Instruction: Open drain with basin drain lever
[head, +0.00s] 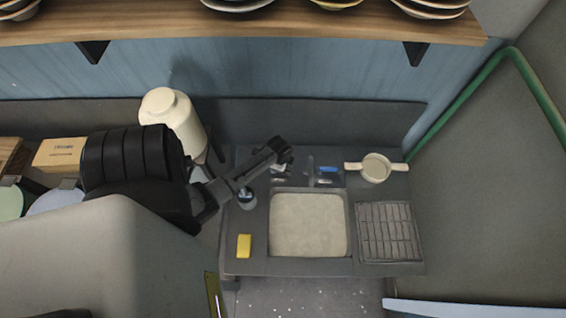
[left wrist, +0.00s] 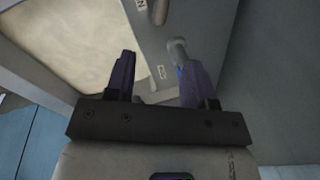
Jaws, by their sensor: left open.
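The sink basin (head: 308,225) is a pale square bowl in a dark counter; its rounded corner shows at upper left in the left wrist view (left wrist: 75,40). My left gripper (head: 284,150) is open over the back left of the sink; its spread fingers (left wrist: 161,62) have nothing visibly held between them. In the left wrist view, a grey knob-like lever (left wrist: 178,48) stands on a panel with small white labels, just beyond the right finger and partly hidden by it. I cannot tell whether they touch, or whether it is the drain lever. The drain is not clearly visible.
A yellow sponge (head: 244,246) lies left of the basin. A slatted drainer (head: 389,232) is on its right, and a pale two-handled cup (head: 376,168) is behind that. A white jug (head: 173,112) stands at the left. A wooden shelf (head: 250,29) with bowls hangs above.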

